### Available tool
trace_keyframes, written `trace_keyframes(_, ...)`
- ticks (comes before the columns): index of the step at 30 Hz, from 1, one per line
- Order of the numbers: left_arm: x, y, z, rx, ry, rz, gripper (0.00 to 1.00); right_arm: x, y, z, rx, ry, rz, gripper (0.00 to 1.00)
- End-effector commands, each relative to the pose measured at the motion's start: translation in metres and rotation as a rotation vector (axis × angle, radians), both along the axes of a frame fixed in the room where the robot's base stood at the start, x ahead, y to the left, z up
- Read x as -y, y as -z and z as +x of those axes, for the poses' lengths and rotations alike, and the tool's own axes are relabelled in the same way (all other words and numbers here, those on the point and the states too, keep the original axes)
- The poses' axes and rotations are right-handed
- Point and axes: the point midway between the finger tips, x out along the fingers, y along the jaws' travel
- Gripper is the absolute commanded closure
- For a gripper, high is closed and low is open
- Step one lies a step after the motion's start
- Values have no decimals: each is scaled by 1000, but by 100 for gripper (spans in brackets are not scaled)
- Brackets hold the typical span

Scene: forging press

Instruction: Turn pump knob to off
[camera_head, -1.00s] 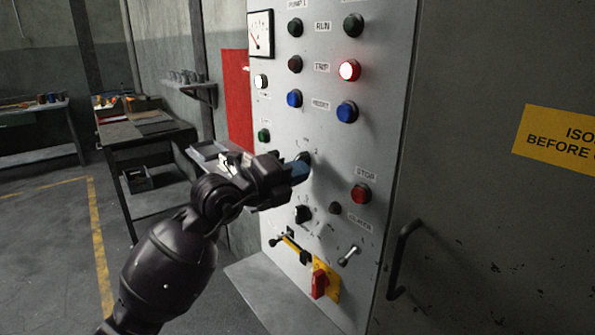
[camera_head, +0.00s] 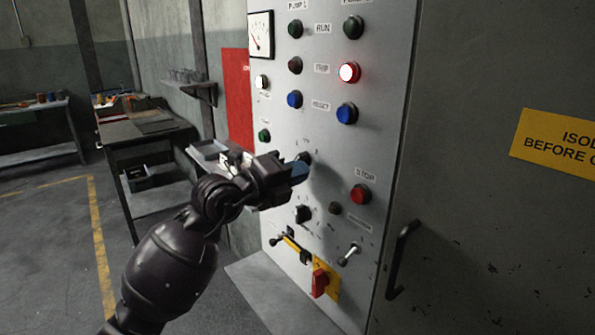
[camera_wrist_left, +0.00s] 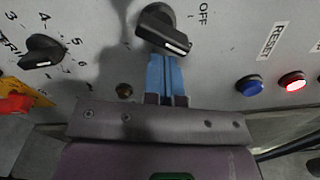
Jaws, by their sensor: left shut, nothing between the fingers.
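The black pump knob (camera_wrist_left: 163,28) is on the grey panel, with an OFF label (camera_wrist_left: 203,14) to its upper right in the left wrist view. Its white mark lies at the lower right end of the handle, not in line with the label. In the head view the knob (camera_head: 305,158) is partly hidden behind my left gripper (camera_head: 298,170). The blue fingers of the left gripper (camera_wrist_left: 161,60) are shut and empty. Their tips are at the knob's lower edge in the wrist view; whether they touch it I cannot tell. My right gripper is not in view.
A second black knob (camera_head: 303,213) with numbers around it sits below. A red stop button (camera_head: 360,194), blue buttons (camera_head: 346,113), a lit red lamp (camera_head: 349,72) and a red-and-yellow switch (camera_head: 320,282) share the panel. A black door handle (camera_head: 402,258) stands out on the right.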

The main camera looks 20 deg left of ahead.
Motion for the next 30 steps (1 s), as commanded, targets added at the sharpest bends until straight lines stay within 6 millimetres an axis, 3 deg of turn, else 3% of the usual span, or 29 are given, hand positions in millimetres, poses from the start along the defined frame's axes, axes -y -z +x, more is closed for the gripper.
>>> trace_keyframes(30, -1, -2, 1, 1, -2, 0, 100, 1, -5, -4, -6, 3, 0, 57)
